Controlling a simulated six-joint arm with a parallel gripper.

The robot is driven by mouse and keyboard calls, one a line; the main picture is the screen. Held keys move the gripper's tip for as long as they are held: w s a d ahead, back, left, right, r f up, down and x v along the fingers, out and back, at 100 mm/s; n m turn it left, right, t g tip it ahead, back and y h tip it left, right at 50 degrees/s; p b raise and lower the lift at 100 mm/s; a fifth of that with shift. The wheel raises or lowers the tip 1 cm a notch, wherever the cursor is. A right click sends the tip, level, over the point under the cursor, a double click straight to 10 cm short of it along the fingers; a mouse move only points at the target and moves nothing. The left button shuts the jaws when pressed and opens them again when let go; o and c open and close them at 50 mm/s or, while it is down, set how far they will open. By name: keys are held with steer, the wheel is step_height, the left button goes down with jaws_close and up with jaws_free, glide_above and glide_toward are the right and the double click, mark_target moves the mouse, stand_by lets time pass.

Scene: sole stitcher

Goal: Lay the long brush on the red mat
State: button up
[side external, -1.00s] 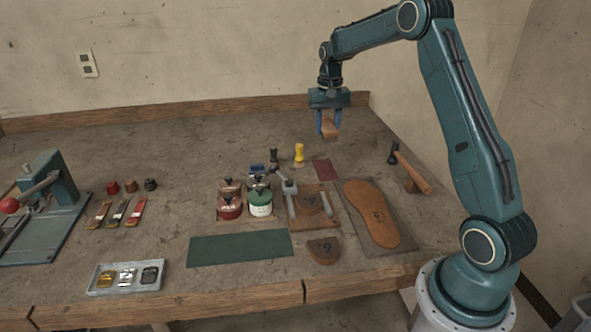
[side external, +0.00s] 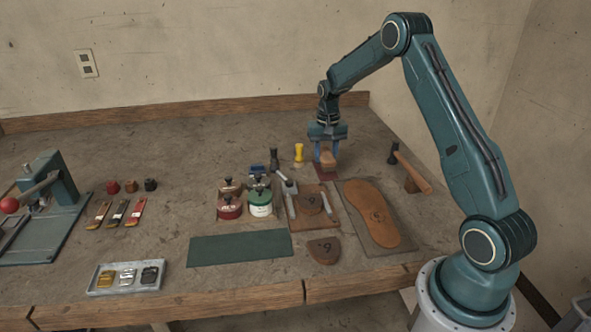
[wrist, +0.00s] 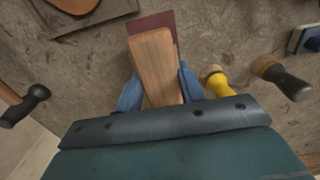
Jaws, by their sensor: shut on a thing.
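The long brush (wrist: 156,67) shows as a wooden block between the two blue fingers of my gripper (wrist: 160,90) in the wrist view. In the side view the brush (side external: 327,158) hangs low in my gripper (side external: 329,154), over the red mat. The red mat (side external: 325,173) is a small dark red rectangle, partly hidden by the brush. In the wrist view the mat (wrist: 152,23) shows past the far end of the brush. I cannot tell whether the brush touches the mat. My gripper is shut on the brush, fingers pointing down.
A yellow-handled tool (side external: 299,152) and a dark-handled one (side external: 274,157) stand to the left. A hammer (side external: 412,172) lies to the right. A sole on a board (side external: 372,213) and a board with tools (side external: 326,217) lie in front.

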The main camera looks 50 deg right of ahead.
mark_target(326, 153)
steer(key=shift+f, duration=0.9)
steer(key=shift+f, duration=0.1)
steer(key=o, duration=1)
step_height(326, 153, up, 12)
stand_by(0.3)
